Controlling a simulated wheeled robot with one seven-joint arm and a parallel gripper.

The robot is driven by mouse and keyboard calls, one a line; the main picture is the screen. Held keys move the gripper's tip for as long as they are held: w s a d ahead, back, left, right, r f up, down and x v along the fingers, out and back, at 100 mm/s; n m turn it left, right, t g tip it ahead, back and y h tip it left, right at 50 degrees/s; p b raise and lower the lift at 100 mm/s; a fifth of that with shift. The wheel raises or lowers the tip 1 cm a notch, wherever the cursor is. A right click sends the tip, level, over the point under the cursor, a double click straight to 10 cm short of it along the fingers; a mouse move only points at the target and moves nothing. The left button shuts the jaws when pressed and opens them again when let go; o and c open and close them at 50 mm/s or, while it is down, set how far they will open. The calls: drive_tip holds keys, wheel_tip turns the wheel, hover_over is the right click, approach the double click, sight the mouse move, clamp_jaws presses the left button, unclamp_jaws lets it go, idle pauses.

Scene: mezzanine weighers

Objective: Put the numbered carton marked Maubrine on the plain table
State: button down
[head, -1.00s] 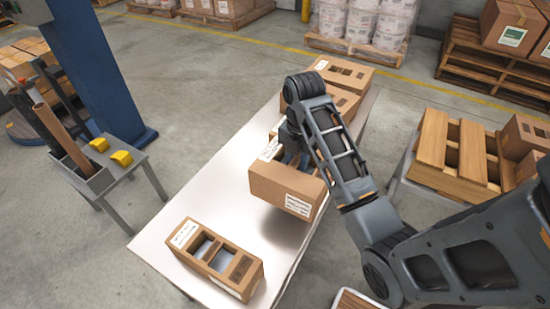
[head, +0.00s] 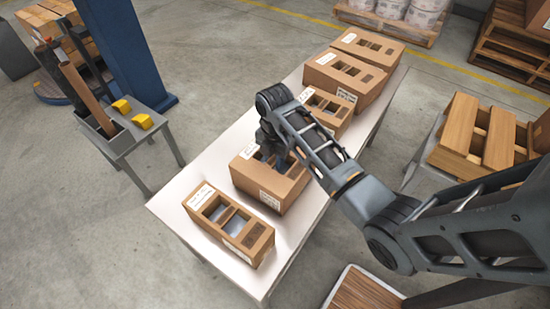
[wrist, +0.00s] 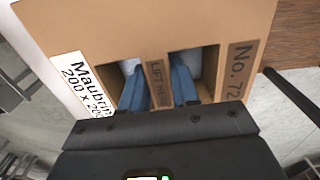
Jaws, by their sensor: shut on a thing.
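My gripper (wrist: 158,90) is shut on the middle strip, printed LIFT, of a brown carton (wrist: 150,28). In the wrist view, its white label reads Maubrine and a brown patch reads No. 72, cut off. One finger is in each of its two top openings. In the head view, this carton (head: 262,186) is over a long smooth pale table (head: 185,185), right behind the front carton. I cannot tell whether it touches the top. My arm hides part of it, and the fingertips are hidden in the head view.
A similar carton (head: 222,238) stands at the table's front end. Several more (head: 318,76) stand in a row at the far end. A small grey side table (head: 150,138) with yellow blocks is left. A slatted wooden crate (head: 460,125) is right. A wood-topped surface (head: 362,292) is in front.

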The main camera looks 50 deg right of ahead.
drive_tip(key=shift+f, duration=0.25)
drive_tip(key=shift+f, duration=0.15)
drive_tip(key=c, duration=0.8)
unclamp_jaws()
drive_tip(key=shift+c, duration=0.2)
wheel_tip(320, 180, up, 12)
drive_tip(key=shift+p, duration=0.3)
